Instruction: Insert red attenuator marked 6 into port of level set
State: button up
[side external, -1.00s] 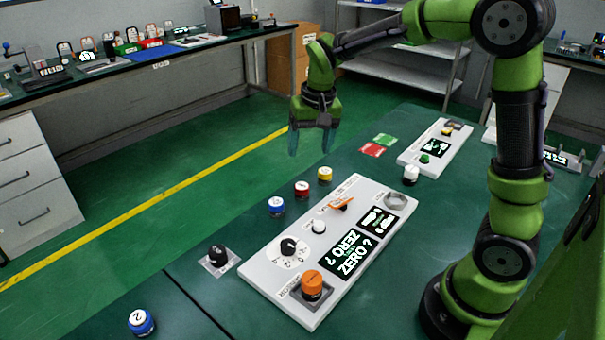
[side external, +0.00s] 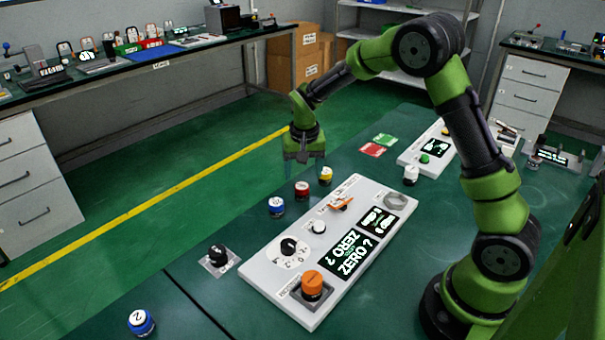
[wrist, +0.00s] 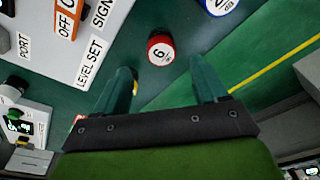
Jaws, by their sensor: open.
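The red attenuator marked 6 (wrist: 160,50) stands upright on the green bench; it also shows in the side view (side external: 302,190), between a blue and a yellow one. My gripper (side external: 304,160) is open and empty, pointing down just above and behind the red and yellow attenuators. In the wrist view its fingers (wrist: 163,75) are spread apart, and the red attenuator lies just beyond the gap between them. The white level set panel (side external: 240,268) bears a LEVEL SET label (wrist: 90,62) and a PORT label (wrist: 23,45).
The blue attenuator (side external: 276,206) and the yellow attenuator (side external: 325,175) flank the red one closely. The panel carries an orange lever (side external: 341,204), a black dial (side external: 288,246) and an orange knob (side external: 312,284). Another blue piece marked 2 (side external: 141,322) stands at the front left.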

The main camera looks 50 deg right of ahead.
aim_at(302, 186)
jog(key=shift+w+f, duration=0.2)
jog(key=shift+f, duration=2.5)
jog(key=c, duration=1.3)
jog(key=shift+o, duration=0.2)
notch_tip(302, 186, up, 9)
jog(key=shift+d+r, duration=0.1)
jog(key=s+d+r+m, duration=0.2)
jog(key=s+d+r, duration=0.2)
jog(key=s+d, duration=0.8)
jog(key=s+f+n, duration=0.1)
jog(key=s+f, duration=0.2)
jog(key=s, duration=0.7)
jog(key=f, duration=0.7)
jog(key=shift+w+a+f, duration=0.15)
jog(key=shift+w+f, duration=0.2)
